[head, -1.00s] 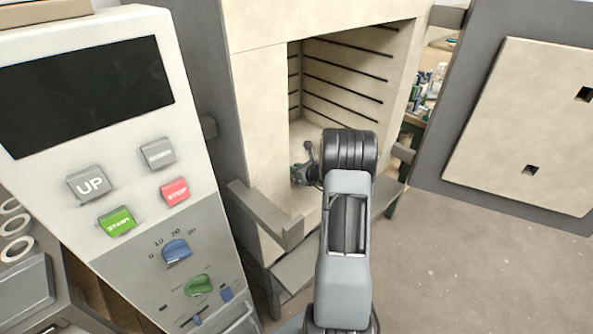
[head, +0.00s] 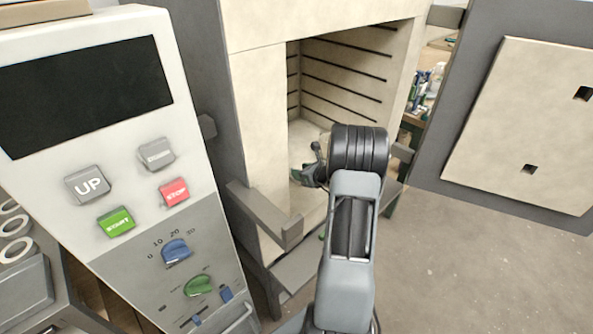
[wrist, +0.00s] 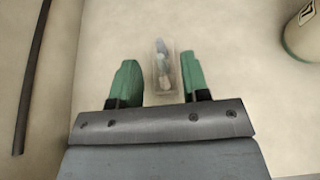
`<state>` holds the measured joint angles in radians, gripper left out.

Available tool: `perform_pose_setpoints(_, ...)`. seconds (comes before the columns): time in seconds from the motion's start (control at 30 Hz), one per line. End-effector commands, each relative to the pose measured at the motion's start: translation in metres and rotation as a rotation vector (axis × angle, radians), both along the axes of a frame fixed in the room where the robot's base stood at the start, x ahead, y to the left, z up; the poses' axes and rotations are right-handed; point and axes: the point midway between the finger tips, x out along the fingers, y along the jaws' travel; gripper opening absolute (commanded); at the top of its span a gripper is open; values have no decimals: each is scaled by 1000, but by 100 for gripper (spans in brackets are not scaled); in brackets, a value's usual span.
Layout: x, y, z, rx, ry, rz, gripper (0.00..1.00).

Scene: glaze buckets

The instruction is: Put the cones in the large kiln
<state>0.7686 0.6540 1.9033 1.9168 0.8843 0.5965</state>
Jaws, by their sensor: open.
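The large kiln (head: 262,130) stands open, with dark grooves along its inner wall. My gripper (head: 312,172) is inside its opening, low down, partly hidden by my arm. In the wrist view my gripper (wrist: 160,80) is open, with green fingers spread apart. A small see-through holder with pale cones (wrist: 161,68) sits between and slightly beyond the fingers, over a pale surface that looks like the kiln floor. Gaps show on both sides, so neither finger touches it. The cones cannot be made out in the head view.
A pale rounded container with a dark green band (wrist: 303,38) stands at the upper right of the wrist view. The kiln door (head: 525,125) is swung open at the right. A control panel (head: 120,150) stands close at the left. Bare floor (head: 470,270) lies at the lower right.

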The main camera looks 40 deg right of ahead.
Motion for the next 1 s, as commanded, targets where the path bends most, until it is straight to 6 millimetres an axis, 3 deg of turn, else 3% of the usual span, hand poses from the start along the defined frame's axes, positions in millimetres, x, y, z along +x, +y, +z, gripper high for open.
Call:
perform_pose_setpoints(0.2, -39, -6, 17, -1, -1, -2, 42)
perform_pose_setpoints(0.4, -63, -9, 28, 0, -2, -2, 42)
perform_pose_setpoints(0.6, -74, -10, 31, 0, 0, -1, 42)
perform_pose_setpoints(1.0, -75, -10, 32, 0, 0, 0, 42)
